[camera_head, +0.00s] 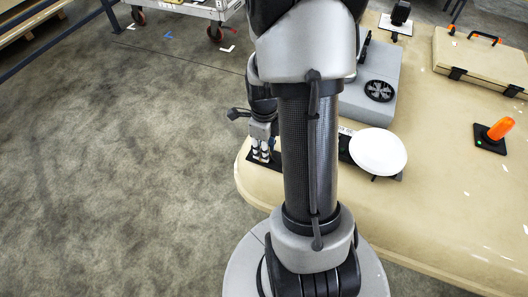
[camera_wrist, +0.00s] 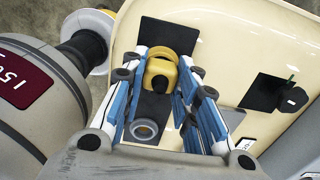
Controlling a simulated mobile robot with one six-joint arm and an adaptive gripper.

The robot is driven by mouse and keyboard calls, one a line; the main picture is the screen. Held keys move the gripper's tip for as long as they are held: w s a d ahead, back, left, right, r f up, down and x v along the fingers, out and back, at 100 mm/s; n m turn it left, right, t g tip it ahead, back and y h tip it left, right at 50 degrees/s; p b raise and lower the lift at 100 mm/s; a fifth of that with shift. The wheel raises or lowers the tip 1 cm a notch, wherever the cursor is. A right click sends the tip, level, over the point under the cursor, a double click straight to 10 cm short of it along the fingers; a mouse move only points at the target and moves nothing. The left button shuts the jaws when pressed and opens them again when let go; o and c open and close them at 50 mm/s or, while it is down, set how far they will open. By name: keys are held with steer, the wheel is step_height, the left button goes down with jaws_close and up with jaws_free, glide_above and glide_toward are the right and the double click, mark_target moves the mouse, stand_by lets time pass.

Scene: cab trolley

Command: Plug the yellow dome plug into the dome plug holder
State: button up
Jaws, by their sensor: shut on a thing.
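The yellow dome plug (camera_wrist: 161,70) shows in the wrist view between the blue-and-white fingers of my gripper (camera_wrist: 163,80), which is shut on it. A dark opening shows in the plug's face. A black plate (camera_wrist: 168,36) lies below and beyond the plug. A grey ring (camera_wrist: 145,129) shows nearer the palm; it may be the dome plug holder, but I cannot tell for sure. In the head view my gripper (camera_head: 262,152) is low over the table's left corner, partly behind my arm; the plug cannot be made out there. Whether the plug touches the plate is unclear.
In the wrist view a black fitting (camera_wrist: 290,99) stands at right. Floor at left is open.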

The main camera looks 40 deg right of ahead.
jaws_close()
steer(key=shift+r, duration=0.1)
steer(key=shift+r+p, duration=2.45)
steer(key=shift+r, duration=0.5)
steer(key=shift+a, duration=0.1)
